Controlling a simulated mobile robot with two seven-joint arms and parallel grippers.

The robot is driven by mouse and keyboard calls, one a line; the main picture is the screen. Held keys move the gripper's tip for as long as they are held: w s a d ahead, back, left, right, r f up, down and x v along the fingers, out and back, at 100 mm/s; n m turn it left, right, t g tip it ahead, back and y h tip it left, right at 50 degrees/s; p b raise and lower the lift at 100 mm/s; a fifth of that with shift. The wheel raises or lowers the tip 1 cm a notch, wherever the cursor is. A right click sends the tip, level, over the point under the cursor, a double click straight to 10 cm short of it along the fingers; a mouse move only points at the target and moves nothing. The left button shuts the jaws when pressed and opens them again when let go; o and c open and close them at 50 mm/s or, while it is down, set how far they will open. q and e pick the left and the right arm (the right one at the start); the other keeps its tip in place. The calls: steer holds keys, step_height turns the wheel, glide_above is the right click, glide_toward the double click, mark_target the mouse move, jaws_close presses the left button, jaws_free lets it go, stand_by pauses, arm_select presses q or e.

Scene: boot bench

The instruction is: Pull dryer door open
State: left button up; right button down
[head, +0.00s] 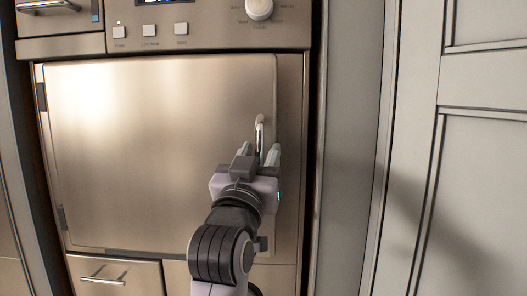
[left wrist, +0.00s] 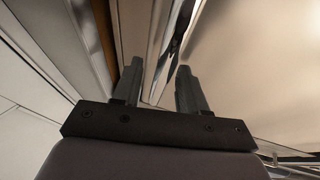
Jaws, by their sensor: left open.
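The dryer door (head: 150,140) is a large flat brushed-steel panel in the head view. It looks closed, with hinges on its left side. Its handle (head: 260,133) is a slim upright metal bar near the right edge. My left gripper (head: 260,160) is open at the handle, and its fingers and body hide the handle's lower part. In the left wrist view, the two fingers of my left gripper (left wrist: 158,85) stand apart, with shiny metal strips running between and beyond them. I cannot tell whether they touch the handle. My right gripper is not in view.
Above the door is a control panel (head: 215,22) with several buttons and a white knob (head: 259,8). A small drawer (head: 115,277) sits below. A grey panelled cabinet (head: 480,170) stands close on the right.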

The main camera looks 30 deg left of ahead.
arm_select(q)
steer(key=shift+w, duration=0.1)
steer(key=shift+r, duration=0.1)
jaws_close()
